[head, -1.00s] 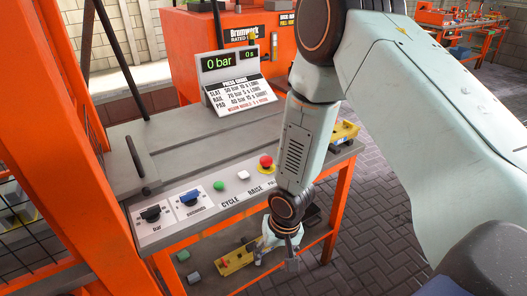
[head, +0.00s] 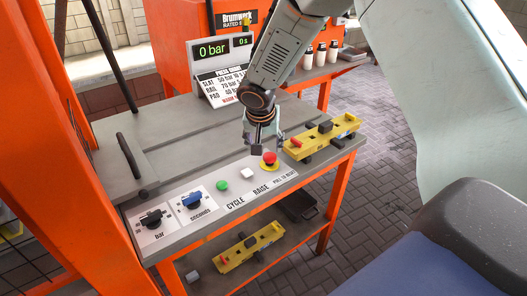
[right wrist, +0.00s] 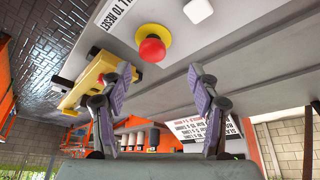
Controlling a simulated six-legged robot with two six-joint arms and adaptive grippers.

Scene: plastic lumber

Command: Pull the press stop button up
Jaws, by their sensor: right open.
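The press stop button (head: 270,158) is a red mushroom knob on a yellow base, at the right end of the grey control panel. In the right wrist view the red knob (right wrist: 152,50) shows ahead of my fingers, between their lines. My right gripper (head: 264,149) is just behind and above the button in the head view, pointing down. It also shows in the right wrist view (right wrist: 162,75), with its two fingers spread and nothing between them. The fingers look apart from the knob. My left gripper is not in view.
A white button (head: 247,174), a green button (head: 222,185) and two knobs sit left along the panel. A yellow fixture (head: 322,138) lies right of the stop button. A display (head: 222,50) reading 0 bar stands behind. A lower shelf holds another yellow piece (head: 248,248).

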